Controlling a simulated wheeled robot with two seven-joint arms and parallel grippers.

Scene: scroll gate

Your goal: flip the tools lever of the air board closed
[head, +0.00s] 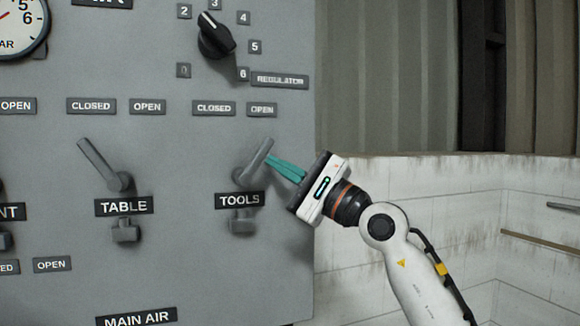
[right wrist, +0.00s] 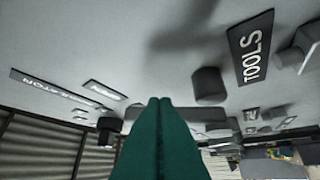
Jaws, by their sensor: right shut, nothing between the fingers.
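The tools lever (head: 258,158) is a grey handle on the grey air board (head: 180,60), above the TOOLS label (head: 240,200). It tilts up and to the right, toward its OPEN plate (head: 262,110); its CLOSED plate (head: 213,108) is up to the left. My right gripper (head: 270,160) is shut and empty, its green fingertips just right of the lever; I cannot tell whether they touch. In the right wrist view the green fingers (right wrist: 160,102) point at a grey bar, with the TOOLS label (right wrist: 252,45) at upper right. My left gripper is not in view.
The table lever (head: 103,163) tilts up-left toward its CLOSED plate (head: 91,106). The black regulator knob (head: 214,38) sits above the tools lever. The board's right edge lies near my right gripper. A stained white wall (head: 450,190) and open room lie to the right.

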